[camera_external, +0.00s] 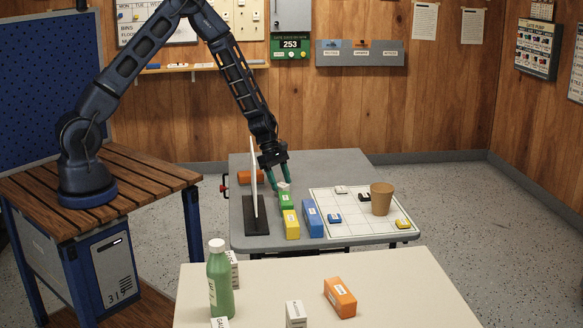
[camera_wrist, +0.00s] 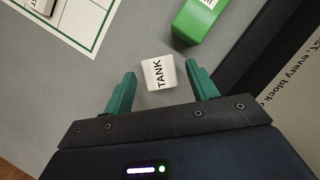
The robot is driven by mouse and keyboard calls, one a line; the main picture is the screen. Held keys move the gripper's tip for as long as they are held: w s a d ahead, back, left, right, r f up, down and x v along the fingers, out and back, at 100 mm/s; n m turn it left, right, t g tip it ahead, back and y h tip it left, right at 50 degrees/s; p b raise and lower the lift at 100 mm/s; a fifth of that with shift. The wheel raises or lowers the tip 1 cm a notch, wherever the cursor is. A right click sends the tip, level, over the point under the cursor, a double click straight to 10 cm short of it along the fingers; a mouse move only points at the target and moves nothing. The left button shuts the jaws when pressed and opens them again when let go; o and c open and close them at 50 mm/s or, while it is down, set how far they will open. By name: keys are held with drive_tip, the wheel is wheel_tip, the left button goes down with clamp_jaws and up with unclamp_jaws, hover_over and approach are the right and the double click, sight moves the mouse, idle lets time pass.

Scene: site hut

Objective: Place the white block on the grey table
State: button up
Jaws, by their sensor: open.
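A small white block labelled TANK (camera_wrist: 158,74) lies on the grey table top (camera_wrist: 105,75), between and just beyond my fingertips in the wrist view. In the external view the white block (camera_external: 283,187) shows just behind the green block. My gripper (camera_wrist: 163,71) is open, with a gap on each side of the block. Its teal fingers (camera_external: 280,184) point down close to the grey table (camera_external: 330,163) in the external view. Other white blocks (camera_external: 296,314) stand on the cream table in front.
A green block (camera_external: 286,201), a yellow block (camera_external: 291,224) and a blue block (camera_external: 312,218) stand close by. An upright panel on a black base (camera_external: 255,215) is left of them. A gridded white sheet (camera_external: 350,213) with a brown cup (camera_external: 381,199) lies right. A green bottle (camera_external: 220,283) stands on the cream table (camera_external: 400,290).

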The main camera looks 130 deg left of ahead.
drive_tip(key=v, duration=0.9)
drive_tip(key=shift+s+r, duration=0.2)
drive_tip(key=shift+r, duration=0.15)
drive_tip(key=w+d+r+m, duration=1.2)
drive_tip(key=d+r, duration=0.4)
drive_tip(key=d, duration=0.1)
drive_tip(key=d+r+m, duration=0.5)
drive_tip(key=d+r, duration=0.2)
drive_tip(key=d, duration=0.5)
drive_tip(key=s+d+r+m, duration=0.3)
drive_tip(key=d+r+m, duration=0.15)
drive_tip(key=d, duration=0.45)
drive_tip(key=s+d+r+m, duration=0.4)
drive_tip(key=d+m, duration=0.2)
drive_tip(key=d, duration=0.3)
drive_tip(key=s+d+r+m, duration=0.1)
drive_tip(key=s+d+m, duration=0.7)
drive_tip(key=s, duration=0.4)
drive_tip(key=shift+s+d+r, duration=0.2)
drive_tip(key=shift+d+r, duration=0.05)
drive_tip(key=shift+d, duration=0.05)
